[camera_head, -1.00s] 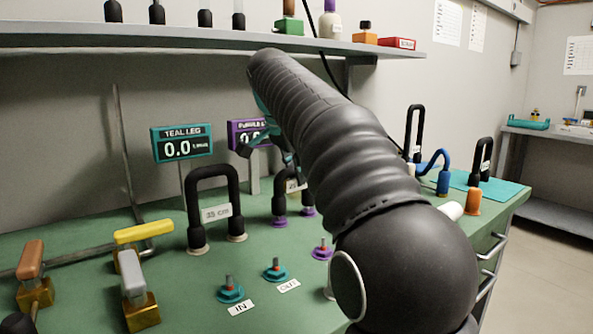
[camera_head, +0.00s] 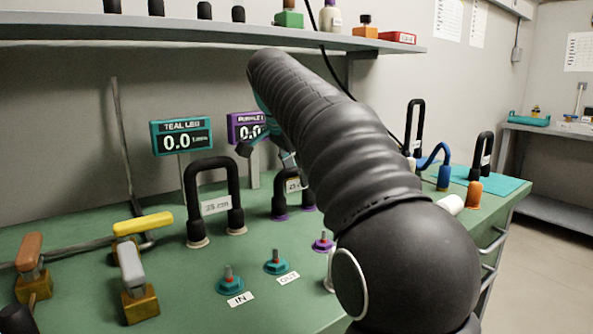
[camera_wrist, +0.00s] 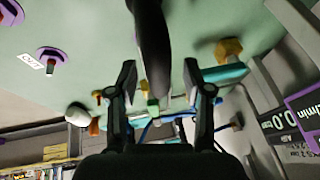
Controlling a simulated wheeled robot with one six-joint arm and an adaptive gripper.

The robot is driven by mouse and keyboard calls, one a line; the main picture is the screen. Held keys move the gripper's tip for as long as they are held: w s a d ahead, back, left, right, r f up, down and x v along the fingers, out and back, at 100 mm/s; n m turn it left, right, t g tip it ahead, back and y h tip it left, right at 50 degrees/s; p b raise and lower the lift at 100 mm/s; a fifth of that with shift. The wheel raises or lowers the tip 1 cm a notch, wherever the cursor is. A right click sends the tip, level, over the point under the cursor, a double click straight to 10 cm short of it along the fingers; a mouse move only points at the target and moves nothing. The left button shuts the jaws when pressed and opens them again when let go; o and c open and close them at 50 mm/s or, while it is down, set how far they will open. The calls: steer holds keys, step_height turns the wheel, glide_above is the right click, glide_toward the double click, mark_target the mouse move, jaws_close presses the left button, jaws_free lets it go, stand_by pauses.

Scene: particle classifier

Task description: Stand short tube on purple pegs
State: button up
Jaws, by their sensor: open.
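The short black U-shaped tube (camera_head: 279,198) stands upright near the purple display, with purple collars at its feet and a small "25" label. My arm hides part of its right side. My gripper (camera_head: 275,150) is above it, mostly behind my arm. In the wrist view my gripper (camera_wrist: 160,78) is open, and a dark tube section (camera_wrist: 152,45) lies between its fingers. A purple peg (camera_head: 322,243) stands on the bench right of the teal pegs. The wrist view shows a purple peg (camera_wrist: 50,57) by an "OUT" label and part of another (camera_wrist: 10,10).
A taller "35 cm" black tube (camera_head: 191,208) stands to the left. Teal pegs (camera_head: 229,282) (camera_head: 275,263) are in front. Yellow, grey and brown handled valves are at left. The teal display (camera_head: 182,137) and purple display (camera_head: 245,128) stand behind. A shelf (camera_head: 200,32) runs above.

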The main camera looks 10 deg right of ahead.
steer(key=v, duration=1.2)
stand_by(0.5)
